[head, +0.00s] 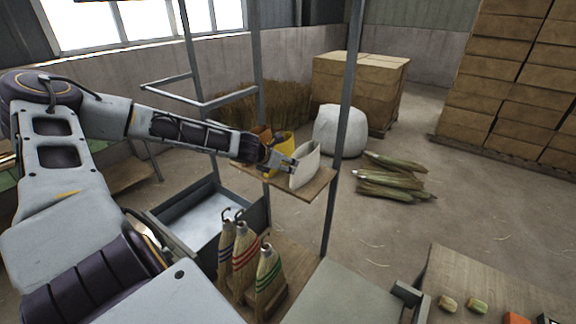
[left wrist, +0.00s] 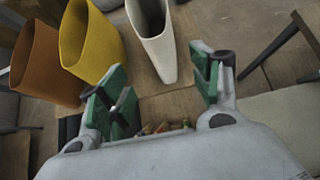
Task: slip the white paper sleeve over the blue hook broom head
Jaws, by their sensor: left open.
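The white paper sleeve (head: 306,165) stands upright with its mouth up on a small wooden shelf (head: 318,188). In the left wrist view the sleeve (left wrist: 153,38) lies just beyond and roughly between my fingertips, with bare shelf between. My left gripper (head: 284,163) is open and empty at the sleeve's left side; its green-padded fingers (left wrist: 158,92) are spread. Three broom heads with hooks stand below the shelf: the left one (head: 226,252) has dark, bluish bands, the middle (head: 245,257) red, the right (head: 268,278) green. My right gripper is not in view.
A yellow sleeve (left wrist: 90,42) and a brown sleeve (left wrist: 48,62) stand left of the white one. Metal posts (head: 344,125) frame the shelf. A metal tray (head: 203,228) lies left of the brooms. A grey tabletop (head: 350,296) is at the front.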

